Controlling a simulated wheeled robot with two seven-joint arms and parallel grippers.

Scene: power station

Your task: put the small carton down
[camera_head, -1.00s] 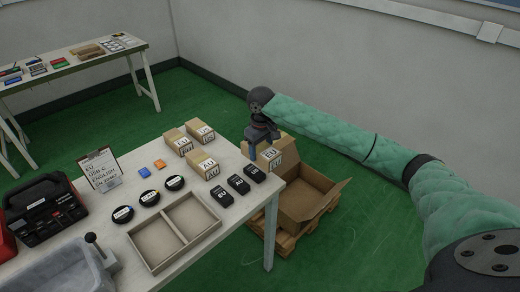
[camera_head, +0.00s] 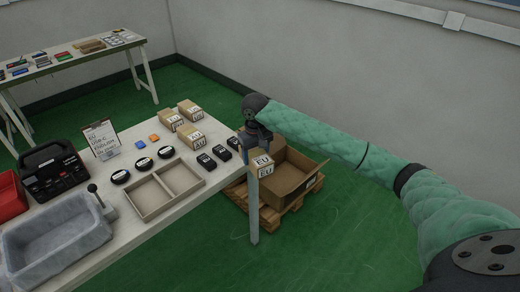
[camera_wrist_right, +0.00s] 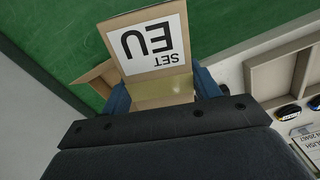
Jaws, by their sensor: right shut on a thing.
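My right gripper (camera_head: 258,142) is shut on a small brown carton (camera_head: 262,168) with white EU labels. It holds the carton just off the table's right corner, in front of the open cardboard box (camera_head: 311,182) on the floor pallet. In the head view I cannot tell whether the carton is over the box or short of it. In the right wrist view the carton (camera_wrist_right: 147,28) sits between the blue fingers, its label reading "SET EU" upside down. A piece of the box's cardboard shows behind it. My left gripper is not in view.
The white table (camera_head: 128,228) holds several small cartons (camera_head: 191,138), black EU blocks (camera_head: 206,160), cable coils, a divided tray (camera_head: 151,198), a clipboard (camera_head: 102,139) and a grey bin (camera_head: 55,240). The wooden pallet (camera_head: 268,221) lies under the box. Green floor right of it is clear.

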